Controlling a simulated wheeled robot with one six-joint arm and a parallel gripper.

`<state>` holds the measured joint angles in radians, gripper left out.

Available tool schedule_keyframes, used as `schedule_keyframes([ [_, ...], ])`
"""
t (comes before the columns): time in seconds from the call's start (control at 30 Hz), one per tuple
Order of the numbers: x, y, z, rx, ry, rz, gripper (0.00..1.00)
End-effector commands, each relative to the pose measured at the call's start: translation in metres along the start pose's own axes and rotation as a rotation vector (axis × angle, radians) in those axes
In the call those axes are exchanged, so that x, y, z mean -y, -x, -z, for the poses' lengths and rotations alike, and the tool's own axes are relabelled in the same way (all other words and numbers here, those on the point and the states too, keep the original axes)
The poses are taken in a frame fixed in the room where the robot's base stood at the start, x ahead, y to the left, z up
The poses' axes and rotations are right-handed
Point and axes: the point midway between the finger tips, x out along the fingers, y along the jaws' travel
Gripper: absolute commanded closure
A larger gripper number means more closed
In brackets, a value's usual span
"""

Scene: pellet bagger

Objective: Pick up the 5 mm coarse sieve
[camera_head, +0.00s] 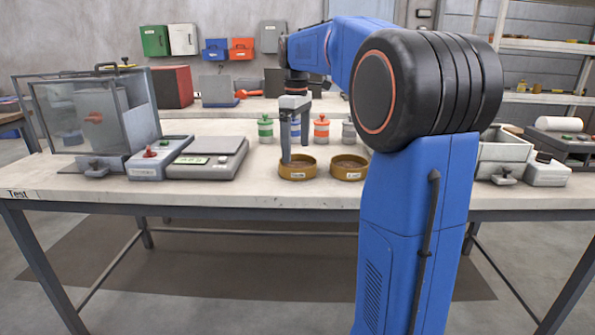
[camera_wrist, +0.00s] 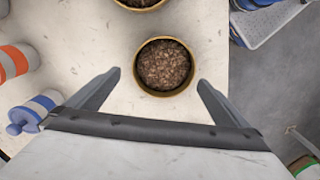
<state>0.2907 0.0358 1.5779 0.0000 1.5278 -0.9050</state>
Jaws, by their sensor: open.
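Two round, shallow, tan-rimmed sieves stand side by side near the front edge of the bench. The left sieve (camera_head: 297,175) and the right sieve (camera_head: 348,175) each carry a small label, too small to read, so I cannot tell which is the 5 mm one. My gripper (camera_head: 295,152) points down over the left sieve. In the wrist view, the gripper (camera_wrist: 159,78) is open and empty. The left sieve (camera_wrist: 164,93) shows between its fingers, with brown, grainy material inside and a gap on each side. The right sieve (camera_wrist: 142,8) is cut off at the top.
Behind the sieves stand a green-banded bottle (camera_head: 265,129), an orange-banded bottle (camera_head: 321,129) and others. A scale (camera_head: 209,158) and a clear-walled box (camera_head: 70,115) are at left. A grey tray (camera_head: 505,148) is at right. The bench front (camera_head: 240,192) is clear.

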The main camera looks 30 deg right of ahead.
Motion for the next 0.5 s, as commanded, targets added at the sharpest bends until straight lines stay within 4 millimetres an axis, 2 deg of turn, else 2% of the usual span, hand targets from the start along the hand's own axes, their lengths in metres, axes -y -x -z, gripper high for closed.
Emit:
schedule_keyframes([
  [0.17, 0.002, -0.01, -0.002, 0.001, 0.0, 0.001, 0.0],
  [0.5, 0.006, -0.051, -0.007, 0.001, 0.0, 0.001, 0.0],
])
